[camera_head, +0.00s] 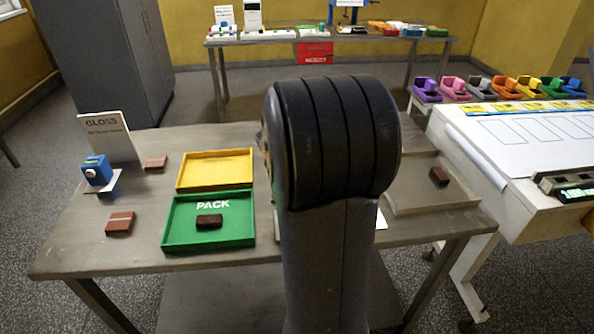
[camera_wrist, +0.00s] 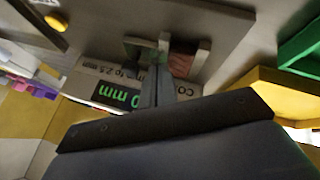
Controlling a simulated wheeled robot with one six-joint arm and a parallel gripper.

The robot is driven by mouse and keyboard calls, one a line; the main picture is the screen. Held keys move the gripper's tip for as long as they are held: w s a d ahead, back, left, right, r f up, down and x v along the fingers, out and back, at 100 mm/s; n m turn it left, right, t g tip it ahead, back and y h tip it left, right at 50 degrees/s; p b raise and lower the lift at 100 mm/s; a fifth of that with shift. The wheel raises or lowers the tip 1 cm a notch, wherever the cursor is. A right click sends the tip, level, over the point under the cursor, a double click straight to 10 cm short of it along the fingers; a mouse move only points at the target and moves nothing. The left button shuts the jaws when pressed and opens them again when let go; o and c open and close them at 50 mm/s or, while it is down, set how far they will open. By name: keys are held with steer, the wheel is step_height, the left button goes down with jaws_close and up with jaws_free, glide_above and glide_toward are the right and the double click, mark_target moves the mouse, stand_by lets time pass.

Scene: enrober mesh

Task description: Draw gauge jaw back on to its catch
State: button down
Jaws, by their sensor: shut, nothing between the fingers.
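In the wrist view the gauge shows upside down, with a dark display (camera_wrist: 112,95) of green digits ending in "mm". Beyond it are a pale upright jaw piece (camera_wrist: 203,60) and a greenish-grey piece (camera_wrist: 140,50), with a reddish-brown block (camera_wrist: 181,66) between them. My gripper (camera_wrist: 158,72) is shut and empty, its fingertips close to these pieces; I cannot tell whether they touch. The fingers cover part of the gauge, and the catch cannot be made out. In the head view my arm hides the gauge and my gripper.
A green PACK tray (camera_head: 178,242) holding a dark bar (camera_head: 209,221) and a yellow tray (camera_head: 183,183) stand left of my arm. Brown bars (camera_head: 120,222) and a blue device (camera_head: 96,171) are further left. A shallow grey tray (camera_head: 420,208) holds a dark bar at right.

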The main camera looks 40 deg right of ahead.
steer(key=shift+s+d, duration=0.1)
steer(key=shift+d, duration=0.95)
steer(key=shift+f, duration=0.1)
steer(key=shift+s+d+p, duration=0.25)
steer(key=shift+s+d, duration=0.2)
steer(key=shift+d, duration=0.25)
steer(key=shift+s+d+p, duration=0.25)
steer(key=shift+s+d, duration=0.2)
steer(key=shift+d, duration=0.25)
steer(key=shift+s+d+p, duration=0.25)
steer(key=shift+s+d, duration=0.2)
steer(key=shift+d, duration=0.25)
